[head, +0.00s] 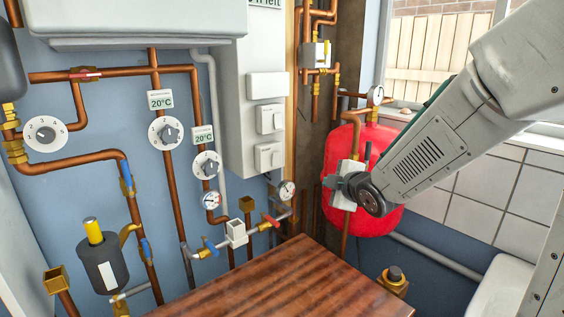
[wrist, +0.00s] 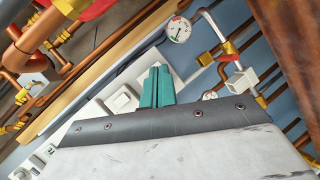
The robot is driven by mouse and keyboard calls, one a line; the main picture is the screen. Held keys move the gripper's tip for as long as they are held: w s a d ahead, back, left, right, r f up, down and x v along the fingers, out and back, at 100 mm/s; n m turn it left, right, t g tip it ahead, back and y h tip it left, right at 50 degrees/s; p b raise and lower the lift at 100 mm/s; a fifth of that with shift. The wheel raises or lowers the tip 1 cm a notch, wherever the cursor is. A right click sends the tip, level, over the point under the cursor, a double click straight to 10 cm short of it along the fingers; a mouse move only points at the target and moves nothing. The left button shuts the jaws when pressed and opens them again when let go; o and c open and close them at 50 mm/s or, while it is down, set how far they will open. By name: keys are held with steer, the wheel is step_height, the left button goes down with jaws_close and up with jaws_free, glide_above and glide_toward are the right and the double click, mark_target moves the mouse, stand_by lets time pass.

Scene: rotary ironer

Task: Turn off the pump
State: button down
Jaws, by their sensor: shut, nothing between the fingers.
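No pump is labelled legibly, so I cannot tell which part is its control. Two white switches, an upper one (head: 270,118) and a lower one (head: 268,157), sit on the side of a grey casing (head: 232,120) in the head view. A white switch (wrist: 122,100) also shows in the wrist view, left of my fingers. My gripper (wrist: 156,86) has its teal fingers shut together and empty; contact with anything is not visible.
Numbered dials (head: 45,134) and copper pipes line the blue wall. A dark cylinder with a yellow top (head: 98,262) stands at left. A red-handled valve (head: 270,221) and gauge (head: 286,190) are near the wooden top (head: 290,285), which is clear.

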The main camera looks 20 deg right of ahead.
mark_target(276, 157)
steer(key=shift+w+a+f+n+t+y, duration=0.15)
steer(key=shift+w+a+n+t+y, duration=0.45)
steer(key=shift+n+y, duration=0.65)
steer(key=shift+w+a+f+n+t+y, duration=0.15)
steer(key=shift+w+a+n+t+y, duration=0.3)
steer(key=shift+n+t+y, duration=0.75)
steer(key=shift+w+a+f+n+t+y, duration=0.3)
steer(key=shift+w+n+y, duration=0.5)
steer(key=shift+n, duration=0.85)
steer(key=shift+a+r, duration=0.1)
steer(key=shift+r, duration=0.1)
steer(key=x, duration=1.3)
steer(key=shift+w+a, duration=0.25)
steer(key=shift+w, duration=0.05)
